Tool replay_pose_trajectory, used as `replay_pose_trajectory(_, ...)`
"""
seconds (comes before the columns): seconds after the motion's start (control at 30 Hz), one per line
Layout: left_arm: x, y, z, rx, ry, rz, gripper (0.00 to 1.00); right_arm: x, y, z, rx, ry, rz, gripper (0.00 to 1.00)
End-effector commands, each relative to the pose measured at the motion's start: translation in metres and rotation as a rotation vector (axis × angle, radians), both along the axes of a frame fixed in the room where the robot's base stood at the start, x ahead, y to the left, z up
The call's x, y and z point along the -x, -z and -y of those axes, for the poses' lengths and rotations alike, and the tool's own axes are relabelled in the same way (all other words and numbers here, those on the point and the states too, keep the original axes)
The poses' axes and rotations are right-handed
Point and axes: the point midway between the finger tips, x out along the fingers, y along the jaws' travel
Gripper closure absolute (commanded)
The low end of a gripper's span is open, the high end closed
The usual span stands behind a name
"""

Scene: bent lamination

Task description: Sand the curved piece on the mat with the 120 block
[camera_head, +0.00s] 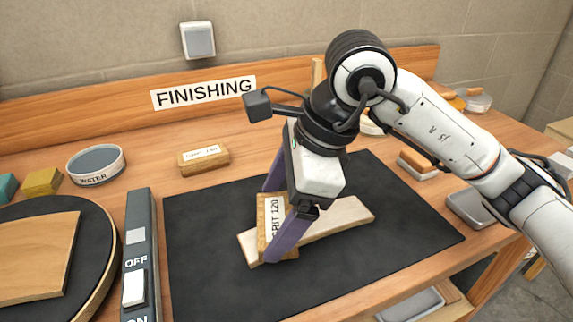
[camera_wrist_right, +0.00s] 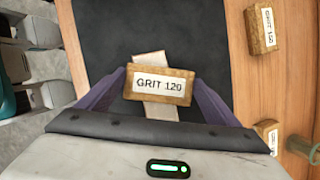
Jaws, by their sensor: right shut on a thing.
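The 120 block (camera_head: 266,243) is a cork-coloured block with a white label reading "GRIT 120". My right gripper (camera_head: 275,222) is shut on it, with a purple finger on either side. It also shows between the fingers in the right wrist view (camera_wrist_right: 160,85). The curved piece (camera_head: 343,216) is a pale wooden strip lying on the black mat (camera_head: 205,250). The block is over the left part of the strip and hides some of it; I cannot tell whether they touch. My left gripper is not in view.
Another grit block (camera_head: 203,159) lies behind the mat, near a water bowl (camera_head: 96,164). At the left are a switch box (camera_head: 139,250) and a round disc with a wooden board (camera_head: 35,258). Several blocks and trays stand at the right. The mat's right part is clear.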

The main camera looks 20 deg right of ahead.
Motion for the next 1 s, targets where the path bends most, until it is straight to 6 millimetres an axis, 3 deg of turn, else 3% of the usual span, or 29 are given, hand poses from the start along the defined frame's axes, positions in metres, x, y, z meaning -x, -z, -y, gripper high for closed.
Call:
replay_pose_trajectory(0.07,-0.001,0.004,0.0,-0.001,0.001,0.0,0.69,-0.001,0.001,0.008,0.003,-0.001,0.001,0.36)
replay_pose_trajectory(0.23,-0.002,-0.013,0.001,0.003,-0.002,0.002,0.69,-0.001,-0.036,0.009,0.001,-0.005,0.005,0.36)
replay_pose_trajectory(0.63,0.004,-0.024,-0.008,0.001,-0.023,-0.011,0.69,0.001,-0.077,0.011,0.001,0.002,0.001,0.36)
replay_pose_trajectory(1.0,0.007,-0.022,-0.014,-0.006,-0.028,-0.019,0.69,0.001,-0.086,0.012,0.001,0.002,0.0,0.36)
